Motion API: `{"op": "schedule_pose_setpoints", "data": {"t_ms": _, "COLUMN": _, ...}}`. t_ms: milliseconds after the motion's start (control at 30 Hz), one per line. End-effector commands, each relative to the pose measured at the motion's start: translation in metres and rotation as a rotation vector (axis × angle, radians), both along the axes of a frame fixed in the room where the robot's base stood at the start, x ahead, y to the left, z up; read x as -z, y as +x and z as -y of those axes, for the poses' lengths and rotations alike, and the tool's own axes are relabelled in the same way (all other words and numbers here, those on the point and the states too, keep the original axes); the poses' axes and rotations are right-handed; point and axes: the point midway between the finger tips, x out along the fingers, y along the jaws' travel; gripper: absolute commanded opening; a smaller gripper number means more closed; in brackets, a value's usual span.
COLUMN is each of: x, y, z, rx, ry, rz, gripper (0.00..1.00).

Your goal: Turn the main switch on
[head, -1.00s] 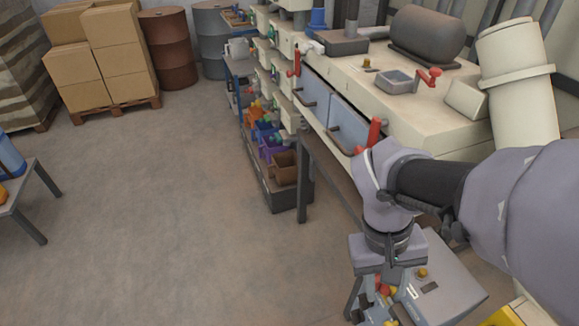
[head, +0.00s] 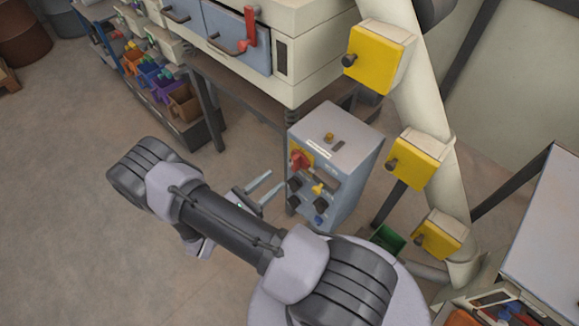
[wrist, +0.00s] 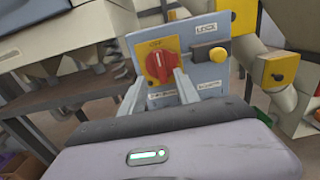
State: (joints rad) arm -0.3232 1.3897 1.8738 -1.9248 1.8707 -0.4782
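The main switch is a red rotary knob (head: 300,158) on a yellow plate, on the front of a grey-blue control box (head: 345,160). In the wrist view the red knob (wrist: 163,66) is large, under a label that seems to read OFF, with its grip bar roughly upright. My gripper (head: 264,190) is open and empty, its two fingers pointing at the box front. In the wrist view my gripper's fingers (wrist: 156,84) reach toward the knob; the right fingertip overlaps its lower right edge. I cannot tell whether they touch.
A yellow knob (wrist: 217,54) by a LOCK label sits right of the switch. Black knobs and a blue knob (head: 319,220) are lower on the box. A cream machine (head: 310,60) stands behind, and a pipe with yellow boxes (head: 416,160) to the right.

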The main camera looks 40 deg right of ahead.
Motion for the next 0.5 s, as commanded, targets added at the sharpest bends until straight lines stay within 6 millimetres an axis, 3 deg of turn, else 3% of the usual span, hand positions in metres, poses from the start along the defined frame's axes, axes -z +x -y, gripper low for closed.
{"op": "schedule_pose_setpoints", "data": {"t_ms": 100, "x": 0.003, "y": 0.001, "z": 0.036, "rx": 0.006, "ry": 0.001, "rz": 0.0, "gripper": 0.38}}
{"op": "schedule_pose_setpoints", "data": {"t_ms": 200, "x": 0.002, "y": 0.003, "z": 0.059, "rx": 0.006, "ry": 0.0, "rz": 0.001, "gripper": 0.38}}
{"op": "schedule_pose_setpoints", "data": {"t_ms": 333, "x": 0.002, "y": 0.005, "z": 0.079, "rx": 0.003, "ry": 0.001, "rz": 0.001, "gripper": 0.38}}
{"op": "schedule_pose_setpoints", "data": {"t_ms": 500, "x": 0.0, "y": 0.007, "z": 0.089, "rx": 0.002, "ry": 0.001, "rz": 0.001, "gripper": 0.38}}
